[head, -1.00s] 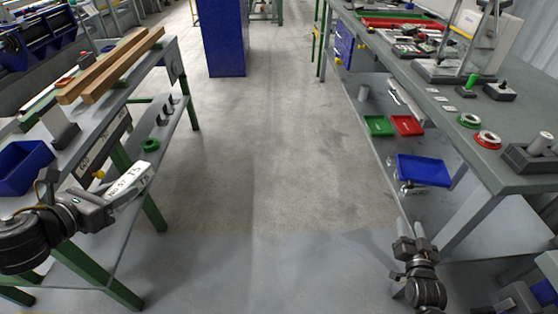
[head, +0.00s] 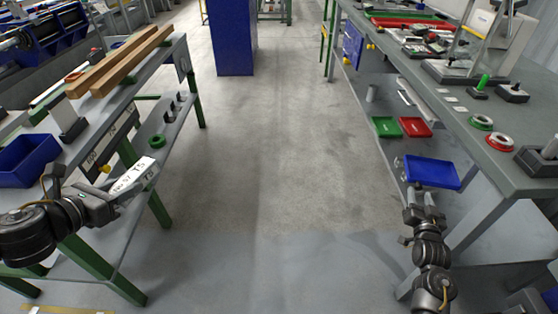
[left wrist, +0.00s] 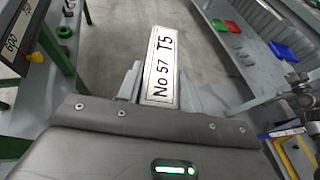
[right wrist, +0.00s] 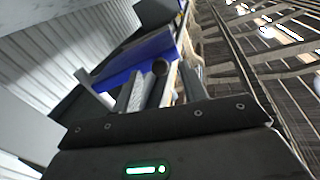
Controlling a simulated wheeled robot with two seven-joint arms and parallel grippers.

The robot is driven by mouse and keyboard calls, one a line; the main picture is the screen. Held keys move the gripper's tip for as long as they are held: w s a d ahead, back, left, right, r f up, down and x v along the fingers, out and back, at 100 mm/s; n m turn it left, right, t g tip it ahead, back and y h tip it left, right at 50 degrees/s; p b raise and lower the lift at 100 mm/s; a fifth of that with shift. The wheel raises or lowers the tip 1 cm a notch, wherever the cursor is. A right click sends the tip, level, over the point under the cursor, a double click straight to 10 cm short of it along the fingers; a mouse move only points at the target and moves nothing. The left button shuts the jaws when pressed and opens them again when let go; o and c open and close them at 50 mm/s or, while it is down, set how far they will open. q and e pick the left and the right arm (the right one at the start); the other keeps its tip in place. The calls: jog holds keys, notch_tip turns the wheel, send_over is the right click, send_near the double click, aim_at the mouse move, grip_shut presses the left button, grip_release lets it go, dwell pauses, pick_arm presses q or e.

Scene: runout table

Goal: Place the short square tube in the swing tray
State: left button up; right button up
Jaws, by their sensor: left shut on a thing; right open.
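The swing tray (head: 432,172) looks like the shallow blue tray below the right table's edge. It seems empty. My right gripper (head: 421,194) is open at the tray's near side.
A green tray (head: 386,127) and a red tray (head: 415,127) lie on the right table's lower shelf. The right table's top (head: 450,100) overhangs them. The left bench holds a blue bin (head: 27,160) and wooden bars (head: 125,62). The floor (head: 280,150) between is clear.

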jog(key=shift+x, duration=0.85)
jog(key=shift+c, duration=0.3)
grip_shut()
